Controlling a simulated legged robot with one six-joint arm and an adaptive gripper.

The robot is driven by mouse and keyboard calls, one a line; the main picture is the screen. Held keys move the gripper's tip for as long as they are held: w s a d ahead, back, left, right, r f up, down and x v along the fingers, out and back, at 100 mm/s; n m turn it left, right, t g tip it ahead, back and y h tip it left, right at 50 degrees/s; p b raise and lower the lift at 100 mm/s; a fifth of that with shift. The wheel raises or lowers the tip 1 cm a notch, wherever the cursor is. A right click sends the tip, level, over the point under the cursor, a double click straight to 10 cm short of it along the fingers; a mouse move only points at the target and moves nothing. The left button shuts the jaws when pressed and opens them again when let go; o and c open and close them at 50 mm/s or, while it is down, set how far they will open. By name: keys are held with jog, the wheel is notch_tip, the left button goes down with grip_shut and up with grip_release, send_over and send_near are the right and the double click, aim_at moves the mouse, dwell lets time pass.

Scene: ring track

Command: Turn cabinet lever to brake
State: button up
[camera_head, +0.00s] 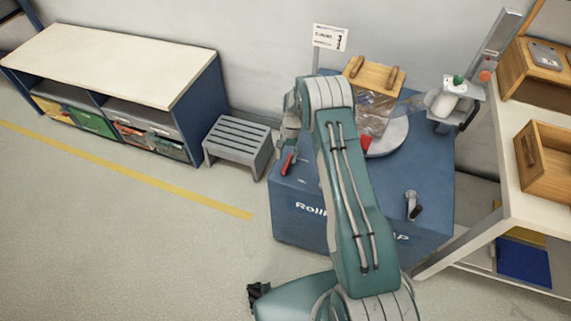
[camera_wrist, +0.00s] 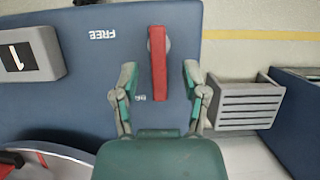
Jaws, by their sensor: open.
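The red cabinet lever (camera_wrist: 158,62) is on the blue cabinet (camera_wrist: 75,75), on a grey round pivot. Its long part runs down the wrist view, beside a white label mostly hidden by my finger. The white word FREE (camera_wrist: 102,34) is up and left of it, upside down. My gripper (camera_wrist: 160,76) is open, with one finger on each side of the lever; I cannot tell whether either touches it. In the head view the red lever (camera_head: 288,163) shows at the cabinet's left, below my gripper, which my arm partly hides.
A grey slatted stool (camera_head: 238,143) stands left of the cabinet. A round plate with a wooden-handled piece (camera_head: 373,76) and a sign (camera_head: 330,38) are behind my arm. A shelf bench is at right.

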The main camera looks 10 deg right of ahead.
jog(key=v, duration=0.7)
jog(key=shift+w+d+r, duration=0.1)
jog(key=shift+w+r, duration=0.05)
jog(key=shift+w, duration=0.1)
jog(key=shift+r, duration=0.3)
notch_tip(320, 180, up, 17)
jog(key=n+t, duration=0.2)
send_over(290, 155)
jog(key=s, duration=0.3)
jog(key=s+a+r+n+t+h, duration=0.1)
jog(key=s+a+r+t, duration=0.1)
jog(key=s+r, duration=0.75)
jog(key=s+r+n+t, duration=0.1)
jog(key=s+r+t, duration=0.1)
jog(key=s, duration=0.9)
jog(key=s+r+n+t+h, duration=0.1)
jog(key=s+r, duration=0.4)
jog(key=s, duration=0.6)
jog(key=shift+s+a+r+n+t, duration=0.15)
jog(key=shift+a+r+n+t, duration=0.1)
jog(key=shift+n+t, duration=0.7)
